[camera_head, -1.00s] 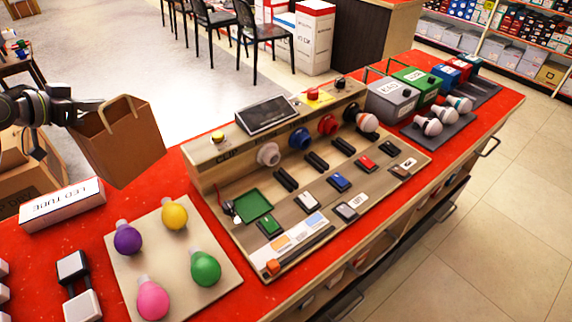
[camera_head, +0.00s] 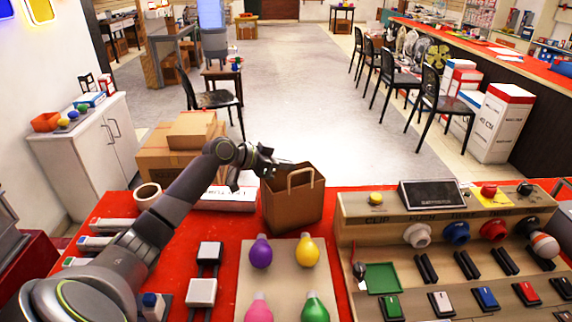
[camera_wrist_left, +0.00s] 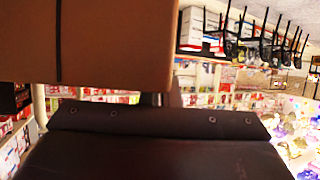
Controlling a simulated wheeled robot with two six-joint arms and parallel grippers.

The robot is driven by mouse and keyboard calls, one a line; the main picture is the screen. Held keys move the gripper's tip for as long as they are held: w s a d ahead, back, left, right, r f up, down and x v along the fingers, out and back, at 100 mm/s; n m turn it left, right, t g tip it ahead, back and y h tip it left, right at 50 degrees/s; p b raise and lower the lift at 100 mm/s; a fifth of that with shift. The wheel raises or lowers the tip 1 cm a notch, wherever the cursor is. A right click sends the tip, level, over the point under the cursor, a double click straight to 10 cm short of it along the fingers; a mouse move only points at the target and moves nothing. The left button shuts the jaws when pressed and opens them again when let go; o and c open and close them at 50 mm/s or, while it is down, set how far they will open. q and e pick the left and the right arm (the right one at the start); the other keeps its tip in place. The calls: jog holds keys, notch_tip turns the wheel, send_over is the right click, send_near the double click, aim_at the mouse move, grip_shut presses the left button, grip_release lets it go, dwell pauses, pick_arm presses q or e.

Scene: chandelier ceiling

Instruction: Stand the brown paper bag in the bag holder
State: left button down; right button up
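The brown paper bag (camera_head: 293,206) is upright, with its handles on top, at the back of the red counter (camera_head: 345,230) in the head view. My left gripper (camera_head: 272,168) is at the bag's upper left edge and appears shut on it; the fingertips are partly hidden by the bag. I cannot tell whether the bag's base touches the counter. In the left wrist view the bag (camera_wrist_left: 95,40) fills the upper left, close against the dark gripper. I cannot make out a bag holder. My right gripper is not in view.
The white LED tube box (camera_head: 222,204) lies left of the bag. A board (camera_head: 284,272) with coloured bulbs is in front of it. A wooden test panel (camera_head: 350,222) stands to the right. Cardboard boxes (camera_head: 165,158) are behind the arm.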

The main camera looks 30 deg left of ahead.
pick_arm(q)
jog(key=shift+f, duration=0.4)
jog(key=c, duration=1.7)
grip_release()
jog(key=shift+a, duration=0.1)
